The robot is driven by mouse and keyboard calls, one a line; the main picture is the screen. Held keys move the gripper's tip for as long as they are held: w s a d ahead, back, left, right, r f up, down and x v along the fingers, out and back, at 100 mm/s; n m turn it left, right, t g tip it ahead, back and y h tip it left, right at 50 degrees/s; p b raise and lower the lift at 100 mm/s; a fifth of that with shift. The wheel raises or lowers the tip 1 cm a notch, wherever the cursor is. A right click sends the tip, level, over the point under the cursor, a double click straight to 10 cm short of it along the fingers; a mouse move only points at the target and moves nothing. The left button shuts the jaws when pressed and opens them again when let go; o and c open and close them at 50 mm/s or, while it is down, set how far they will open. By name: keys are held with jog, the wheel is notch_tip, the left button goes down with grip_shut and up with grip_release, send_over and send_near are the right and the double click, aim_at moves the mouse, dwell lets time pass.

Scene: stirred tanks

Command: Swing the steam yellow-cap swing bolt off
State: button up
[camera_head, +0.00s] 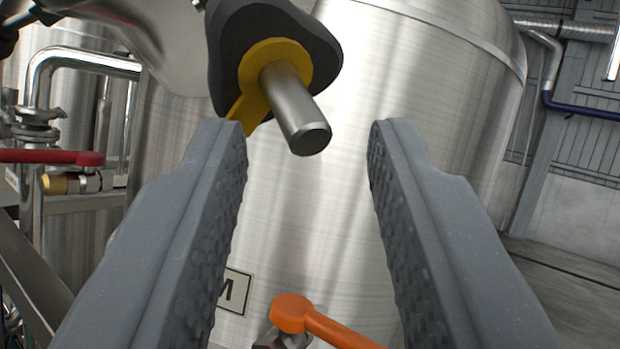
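A yellow ring with a tab (257,95) sits around a steel pin (296,112) that sticks out of a dark grey rounded body (262,28) at the top of the view. The pin's free end points down and right, towards me. My gripper (305,128) is open. Its two grey fingers stand apart on either side of the pin's end, with nothing between their pads. The yellow tab's lower end is close to the left fingertip; I cannot tell whether they touch. No label for steam shows on this part.
A large steel tank (440,60) fills the background. An orange lever handle (325,325) is below, between the fingers. A partly hidden label plate (236,291) is on the tank. A red handle (50,157) and pipes are at left. Open floor (560,275) shows at right.

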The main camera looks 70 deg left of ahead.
jog(key=b+v, duration=0.2)
jog(key=v, duration=1.1)
jog(key=shift+t, duration=0.3)
